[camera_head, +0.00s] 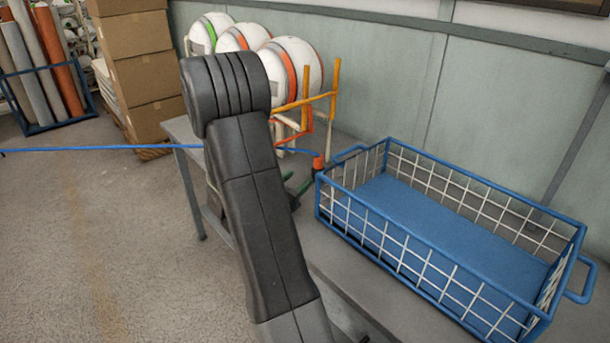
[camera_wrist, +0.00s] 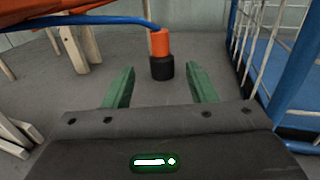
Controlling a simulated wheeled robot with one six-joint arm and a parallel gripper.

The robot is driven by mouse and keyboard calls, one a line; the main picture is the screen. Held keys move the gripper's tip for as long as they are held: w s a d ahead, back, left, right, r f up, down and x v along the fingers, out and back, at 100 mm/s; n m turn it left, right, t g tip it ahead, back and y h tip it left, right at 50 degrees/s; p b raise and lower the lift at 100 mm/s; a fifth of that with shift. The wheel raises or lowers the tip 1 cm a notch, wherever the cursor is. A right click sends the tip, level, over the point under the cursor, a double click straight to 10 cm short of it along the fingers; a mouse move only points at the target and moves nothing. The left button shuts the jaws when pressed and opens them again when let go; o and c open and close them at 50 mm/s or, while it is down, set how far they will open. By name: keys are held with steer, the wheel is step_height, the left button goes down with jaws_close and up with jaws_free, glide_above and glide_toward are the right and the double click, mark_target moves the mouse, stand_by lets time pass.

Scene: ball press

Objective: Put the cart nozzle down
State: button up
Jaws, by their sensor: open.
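The cart nozzle (camera_wrist: 160,44), orange above a black lower part, stands upright on the grey table in the wrist view. A blue hose (camera_wrist: 85,20) runs into its top from the left. In the head view its orange top (camera_head: 318,163) shows just left of the blue basket. My gripper (camera_wrist: 160,76) is open, with its green fingers apart. The nozzle stands just beyond the fingertips, roughly centred between them, and is not gripped. In the head view my arm hides most of the gripper.
A blue wire basket (camera_head: 450,235) stands on the table (camera_head: 345,265) close on the right, and appears empty. A rack (camera_head: 308,105) with white balls (camera_head: 290,68) is at the back left. The hose stretches left across the open floor. Cardboard boxes (camera_head: 140,62) stand farther left.

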mark_target(322, 156)
steer(key=b, duration=0.3)
steer(key=shift+f, duration=0.3)
steer(key=shift+d+b, duration=0.15)
steer(key=shift+b, duration=1)
steer(key=b, duration=0.2)
steer(key=r+b, duration=0.1)
steer(key=b, duration=0.1)
steer(key=shift+s+d, duration=0.1)
steer(key=shift+d, duration=0.1)
steer(key=shift+d+r+b, duration=0.15)
steer(key=shift+r+b, duration=0.2)
steer(key=shift+b, duration=0.05)
steer(key=x, duration=1)
steer(key=b+x, duration=0.1)
steer(key=x, duration=0.1)
steer(key=shift+w+f, duration=0.15)
steer(key=shift+w, duration=0.8)
jaws_close()
